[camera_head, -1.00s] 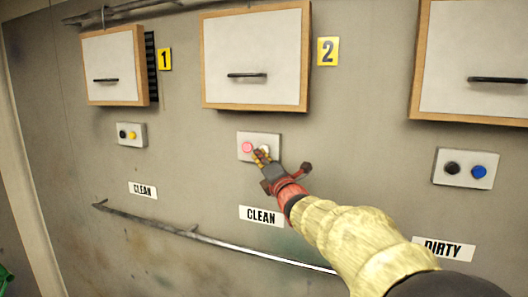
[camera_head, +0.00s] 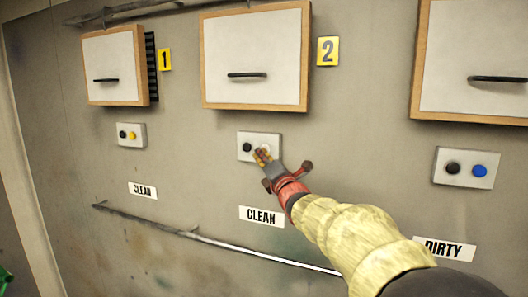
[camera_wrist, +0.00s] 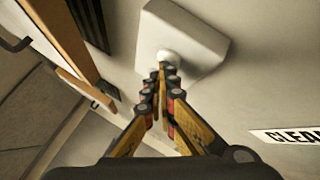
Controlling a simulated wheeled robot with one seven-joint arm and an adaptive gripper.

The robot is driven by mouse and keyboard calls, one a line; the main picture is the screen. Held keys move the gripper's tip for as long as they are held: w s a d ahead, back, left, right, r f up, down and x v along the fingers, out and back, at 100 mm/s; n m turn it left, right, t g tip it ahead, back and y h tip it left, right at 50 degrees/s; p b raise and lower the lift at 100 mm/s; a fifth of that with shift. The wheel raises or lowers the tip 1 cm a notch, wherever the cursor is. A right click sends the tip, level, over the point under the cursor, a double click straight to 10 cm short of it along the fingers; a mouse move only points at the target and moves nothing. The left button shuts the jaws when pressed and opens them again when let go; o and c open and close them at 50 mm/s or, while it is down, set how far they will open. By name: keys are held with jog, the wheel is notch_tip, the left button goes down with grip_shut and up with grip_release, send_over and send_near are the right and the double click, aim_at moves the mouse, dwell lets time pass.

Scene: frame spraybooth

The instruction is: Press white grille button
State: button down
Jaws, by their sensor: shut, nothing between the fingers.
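The white button (camera_wrist: 168,56) sits on a pale button box (camera_wrist: 193,35) in the wrist view. In the head view the box (camera_head: 259,138) is on the wall under panel 2, and my fingers hide most of the white button. A black button (camera_head: 247,147) is at the box's left. My gripper (camera_head: 262,156) is shut and empty, its tips at the white button. In the wrist view the fingertips (camera_wrist: 163,70) overlap the button's lower edge; I cannot tell whether they press it.
A wood-framed panel with a handle (camera_head: 254,55) is above the box, and a CLEAN label (camera_head: 262,216) below. Other boxes are at left (camera_head: 131,135) and right (camera_head: 466,169). A long rail (camera_head: 200,236) runs low along the wall.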

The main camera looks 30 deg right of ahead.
jog(key=shift+s+a+f+b, duration=0.1)
jog(key=shift+s+a+b, duration=0.05)
jog(key=shift+b, duration=0.15)
jog(key=shift+s+a+b, duration=0.45)
jog(key=shift+a+b, duration=0.1)
jog(key=shift+b, duration=0.25)
jog(key=s+a+b, duration=0.1)
jog(key=a+b, duration=0.1)
jog(key=s+a+b, duration=0.2)
jog(key=b, duration=0.1)
dwell(1.0)
